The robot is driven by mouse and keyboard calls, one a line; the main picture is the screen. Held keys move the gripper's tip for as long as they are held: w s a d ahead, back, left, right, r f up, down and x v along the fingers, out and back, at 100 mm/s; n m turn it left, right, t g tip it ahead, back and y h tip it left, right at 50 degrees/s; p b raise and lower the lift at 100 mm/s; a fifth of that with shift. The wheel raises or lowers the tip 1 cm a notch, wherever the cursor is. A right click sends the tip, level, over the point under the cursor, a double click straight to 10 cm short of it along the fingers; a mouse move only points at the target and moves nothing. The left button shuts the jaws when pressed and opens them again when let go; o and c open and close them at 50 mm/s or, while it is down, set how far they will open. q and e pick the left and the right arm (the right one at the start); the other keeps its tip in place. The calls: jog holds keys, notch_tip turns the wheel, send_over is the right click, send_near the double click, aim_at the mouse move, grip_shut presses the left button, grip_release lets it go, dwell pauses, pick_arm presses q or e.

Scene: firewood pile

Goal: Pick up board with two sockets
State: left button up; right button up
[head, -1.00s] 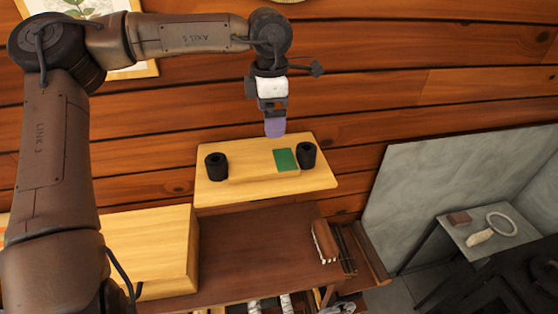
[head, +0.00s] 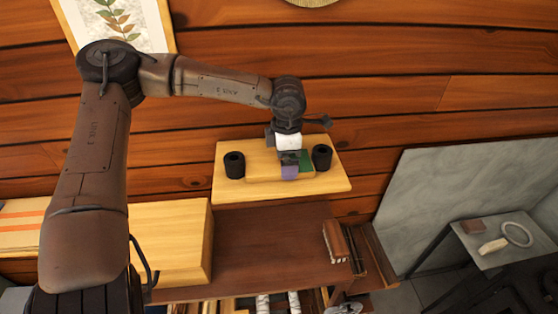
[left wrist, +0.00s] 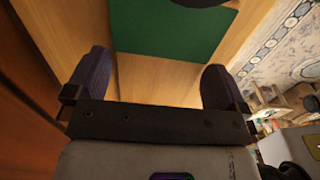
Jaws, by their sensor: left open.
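The light wooden board (head: 322,187) lies against the plank wall, with a raised middle block. A black socket (head: 235,165) stands near its left end and another black socket (head: 322,157) near its right. A green patch (head: 305,161) is partly hidden by my left gripper (head: 290,171), which is over the board just left of the right socket. In the left wrist view its purple fingers (left wrist: 155,88) are spread, with pale wood (left wrist: 150,72) between them and the green patch (left wrist: 175,28) beyond. Nothing is held. Whether the fingers touch the board is unclear.
A wooden box (head: 165,240) stands left of the board. A brown shelf top (head: 270,245) is in front, with a reddish-brown brush (head: 336,243) at its right. A small grey table (head: 495,240) stands at the right. Framed art (head: 118,22) hangs on the wall.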

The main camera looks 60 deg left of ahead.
pick_arm(q)
jog(key=shift+f, duration=0.65)
jog(key=c, duration=0.8)
jog(key=shift+r, duration=0.1)
jog(key=shift+c, duration=0.2)
